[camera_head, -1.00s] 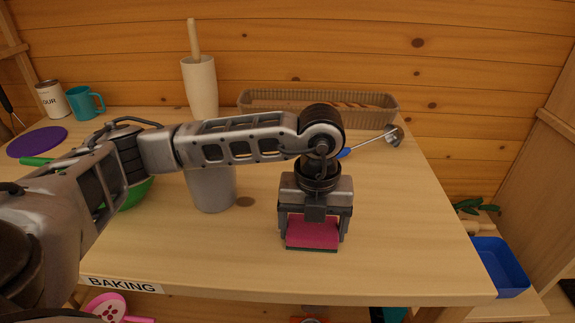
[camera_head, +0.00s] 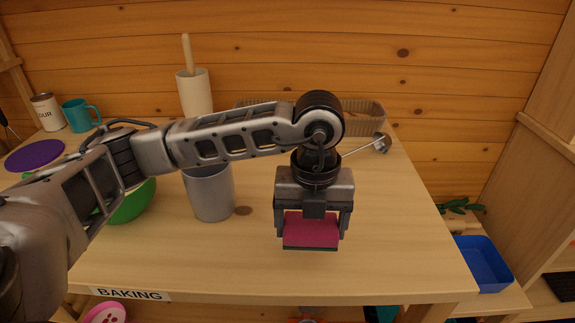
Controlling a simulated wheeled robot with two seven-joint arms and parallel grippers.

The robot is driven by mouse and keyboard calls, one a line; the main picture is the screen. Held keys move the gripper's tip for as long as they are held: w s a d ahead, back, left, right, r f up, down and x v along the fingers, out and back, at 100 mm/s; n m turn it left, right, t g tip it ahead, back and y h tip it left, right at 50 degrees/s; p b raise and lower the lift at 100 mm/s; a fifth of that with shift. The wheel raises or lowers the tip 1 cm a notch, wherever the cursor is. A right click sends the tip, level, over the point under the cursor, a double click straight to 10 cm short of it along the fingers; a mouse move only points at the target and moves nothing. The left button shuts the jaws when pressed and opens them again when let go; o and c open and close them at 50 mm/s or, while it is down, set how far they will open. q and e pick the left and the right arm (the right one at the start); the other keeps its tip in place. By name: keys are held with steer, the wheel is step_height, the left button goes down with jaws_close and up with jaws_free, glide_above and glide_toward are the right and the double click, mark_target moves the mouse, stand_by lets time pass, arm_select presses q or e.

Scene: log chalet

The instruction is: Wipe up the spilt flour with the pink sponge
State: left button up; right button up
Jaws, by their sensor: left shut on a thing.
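The pink sponge (camera_head: 311,229) has a dark underside and is held between the fingers of my left gripper (camera_head: 312,222). The gripper points down over the front right part of the wooden table (camera_head: 400,240). I cannot tell whether the sponge touches the tabletop. No spilt flour can be made out on the bare wood; some of the table is hidden behind my left arm. My right gripper is not in view.
A grey cup (camera_head: 211,195) and a green bowl (camera_head: 132,203) stand left of the gripper. Behind are a white cylinder (camera_head: 196,95) with a wooden handle, a ribbed tray (camera_head: 363,116) and a metal scoop (camera_head: 381,143). A blue bin (camera_head: 484,264) sits lower right. The table's right side is clear.

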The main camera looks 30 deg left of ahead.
arm_select(q)
steer(key=shift+r+p, duration=0.3)
steer(key=shift+r, duration=0.6)
